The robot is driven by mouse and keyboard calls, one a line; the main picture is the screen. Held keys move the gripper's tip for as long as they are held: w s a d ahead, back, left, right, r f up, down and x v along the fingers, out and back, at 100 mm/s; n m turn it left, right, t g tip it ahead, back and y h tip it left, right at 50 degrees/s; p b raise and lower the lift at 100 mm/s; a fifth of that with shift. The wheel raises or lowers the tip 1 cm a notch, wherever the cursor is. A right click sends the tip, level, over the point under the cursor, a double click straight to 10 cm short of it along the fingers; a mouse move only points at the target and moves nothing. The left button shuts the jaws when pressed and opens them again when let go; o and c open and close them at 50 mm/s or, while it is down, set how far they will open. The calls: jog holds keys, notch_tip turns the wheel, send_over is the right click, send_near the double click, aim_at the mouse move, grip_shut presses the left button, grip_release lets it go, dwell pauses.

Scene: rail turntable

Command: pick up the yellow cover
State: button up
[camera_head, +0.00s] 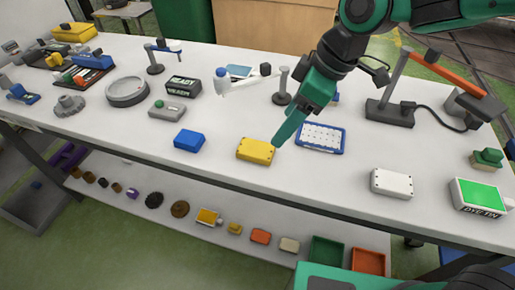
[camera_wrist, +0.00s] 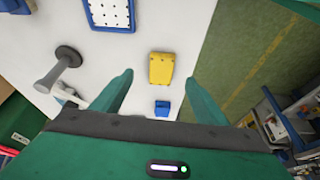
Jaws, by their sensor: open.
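The yellow cover (camera_head: 256,151) is a small yellow box-shaped piece lying flat near the front edge of the white table, between a blue block and a blue-framed white panel. In the wrist view the yellow cover (camera_wrist: 161,68) shows ahead of the fingers, roughly between their lines. My gripper (camera_head: 276,144) appears above the table close to the right side of the cover in the head view. In the wrist view my gripper (camera_wrist: 158,85) has its two green fingers wide apart, with nothing between them. The cover is fully visible and not held.
A blue block (camera_head: 189,140) lies left of the cover. The blue-framed panel (camera_head: 321,137) lies to its right, and a white box (camera_head: 391,182) is farther right. A grey stand (camera_head: 282,88) rises behind. The table's front edge (camera_head: 230,170) is close to the cover.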

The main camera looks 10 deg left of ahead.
aim_at(257, 148)
jog(key=shift+n, duration=0.4)
jog(key=a+f, duration=0.3)
jog(key=f, duration=0.1)
jog(key=shift+s+a+f, duration=0.1)
jog(key=shift+s+a, duration=0.1)
jog(key=shift+s, duration=0.15)
jog(key=shift+w+a+x, duration=0.1)
jog(key=shift+w+x, duration=0.05)
jog(key=shift+x, duration=0.9)
jog(key=shift+w+a+x, duration=0.1)
jog(key=shift+x, duration=0.95)
jog(key=shift+w+a+x, duration=0.1)
jog(key=shift+w+x, duration=0.05)
jog(key=shift+x, duration=0.85)
jog(key=c, duration=1.4)
